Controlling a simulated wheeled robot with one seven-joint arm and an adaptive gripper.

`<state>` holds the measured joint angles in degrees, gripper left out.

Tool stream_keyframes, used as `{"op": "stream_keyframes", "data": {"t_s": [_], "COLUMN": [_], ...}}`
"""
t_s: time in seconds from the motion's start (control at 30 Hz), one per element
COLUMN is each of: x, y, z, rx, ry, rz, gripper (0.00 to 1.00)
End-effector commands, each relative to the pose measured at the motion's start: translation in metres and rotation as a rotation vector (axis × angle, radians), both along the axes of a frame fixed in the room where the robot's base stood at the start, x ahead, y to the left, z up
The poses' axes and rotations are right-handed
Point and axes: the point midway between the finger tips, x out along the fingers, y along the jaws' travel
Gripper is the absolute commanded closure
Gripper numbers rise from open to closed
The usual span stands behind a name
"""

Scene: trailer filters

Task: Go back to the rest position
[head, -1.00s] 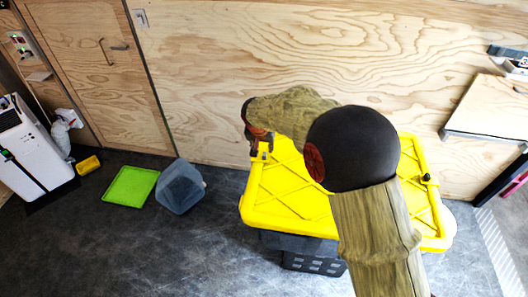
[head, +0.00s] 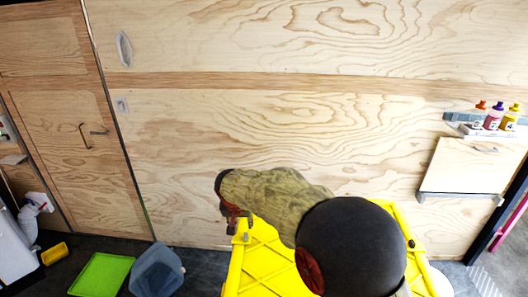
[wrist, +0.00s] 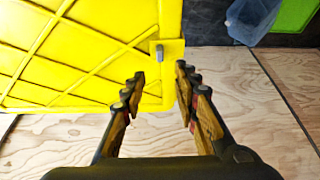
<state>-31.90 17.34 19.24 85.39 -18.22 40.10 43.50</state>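My gripper (wrist: 158,98) is open and empty in the wrist view, its two fingers apart with the corner of the yellow lid (wrist: 60,95) beyond them. In the head view my gripper (head: 231,222) is at the left end of my arm, by the left back corner of the yellow lid (head: 262,268). My arm covers much of the lid. Whether the fingers touch the lid cannot be told.
A plywood wall (head: 280,130) stands close behind the lid. A green tray (head: 100,275) and a clear bluish bin (head: 157,270) are on the dark floor at left. Several bottles (head: 494,118) stand on a shelf at right, above a wooden panel (head: 462,165).

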Motion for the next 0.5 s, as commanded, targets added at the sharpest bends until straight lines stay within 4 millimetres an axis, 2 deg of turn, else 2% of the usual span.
{"op": "stream_keyframes", "data": {"t_s": [0.17,0.3,0.4,0.5], "x": [-0.005,-0.041,-0.073,-0.1], "y": [-0.003,-0.02,-0.038,-0.062], "z": [-0.004,-0.031,-0.029,-0.017], "rx": [-0.043,-0.108,-0.135,-0.143], "ry": [0.02,0.113,0.166,0.199], "rz": [0.086,0.18,0.244,0.282], "gripper": [0.7,0.7,0.7,0.7]}}
